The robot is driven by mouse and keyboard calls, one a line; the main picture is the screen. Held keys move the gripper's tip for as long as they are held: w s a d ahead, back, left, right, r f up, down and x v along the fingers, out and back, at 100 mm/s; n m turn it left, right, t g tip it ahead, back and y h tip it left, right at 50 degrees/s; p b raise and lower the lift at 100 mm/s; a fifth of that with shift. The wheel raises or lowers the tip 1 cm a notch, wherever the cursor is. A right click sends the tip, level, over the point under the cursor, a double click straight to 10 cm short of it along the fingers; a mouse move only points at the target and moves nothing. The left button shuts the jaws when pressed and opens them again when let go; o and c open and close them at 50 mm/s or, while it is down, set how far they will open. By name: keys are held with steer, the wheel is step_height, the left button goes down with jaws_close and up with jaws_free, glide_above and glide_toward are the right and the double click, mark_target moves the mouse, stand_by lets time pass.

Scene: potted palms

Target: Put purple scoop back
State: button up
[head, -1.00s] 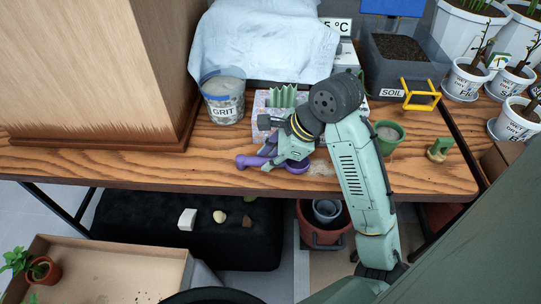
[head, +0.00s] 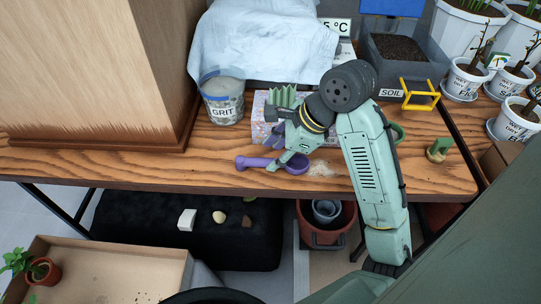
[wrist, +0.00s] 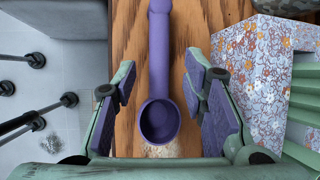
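The purple scoop (head: 262,163) lies on the wooden table (head: 90,168) near its front edge, handle to the left and bowl to the right in the head view. In the wrist view the scoop (wrist: 160,110) lies between the two purple-padded fingers of my gripper (wrist: 162,105), with a gap on both sides. My gripper (head: 278,150) is open above the scoop in the head view. The grit tub (head: 223,103), marked GRIT, stands behind and left of it. The soil bin (head: 400,82), marked SOIL, stands at the back right with a yellow handle-like frame (head: 420,95).
A flowered box (wrist: 262,75) with a green ridged object (head: 283,97) stands close beside my gripper. A large wooden box (head: 85,70) fills the table's left. A small green cactus-like item (head: 439,150) is at right. Pale grains (head: 322,169) lie near the scoop's bowl.

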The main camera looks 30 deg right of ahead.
steer(key=v, duration=0.9)
steer(key=shift+s+f, duration=0.1)
